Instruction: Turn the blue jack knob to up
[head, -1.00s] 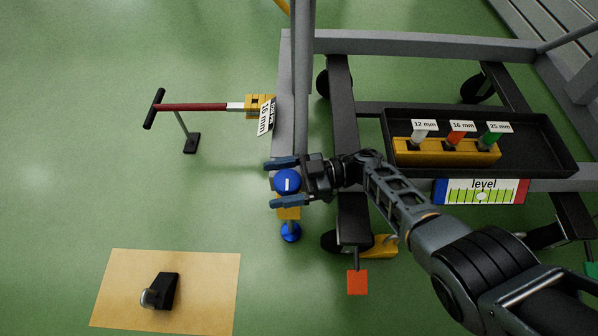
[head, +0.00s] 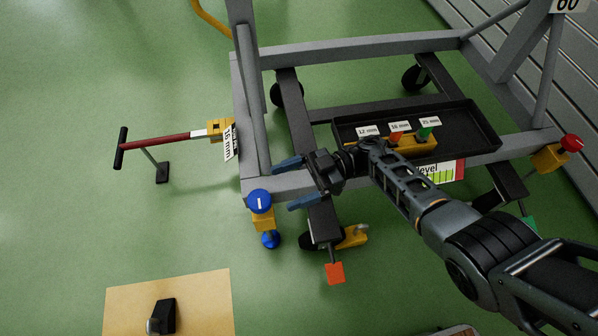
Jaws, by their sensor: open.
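The blue jack knob (head: 260,201) is a round cap with a short white mark. The mark looks roughly upright in the picture; its exact angle is too small to tell. The knob sits on a yellow block (head: 264,220) at the near left corner of the grey frame, above a blue foot (head: 270,240). My gripper (head: 283,186) is open and empty, to the right of the knob and slightly higher in the picture. Its two blue fingers point left and are apart from the knob. The level gauge (head: 440,171) is partly hidden behind my arm.
A black tray (head: 480,118) holds a yellow rack with labelled pieces. A red-handled tool (head: 165,140) sticks out left of the frame. A red knob (head: 571,143) is at the right corner. A tan mat (head: 205,300) lies on the open green floor.

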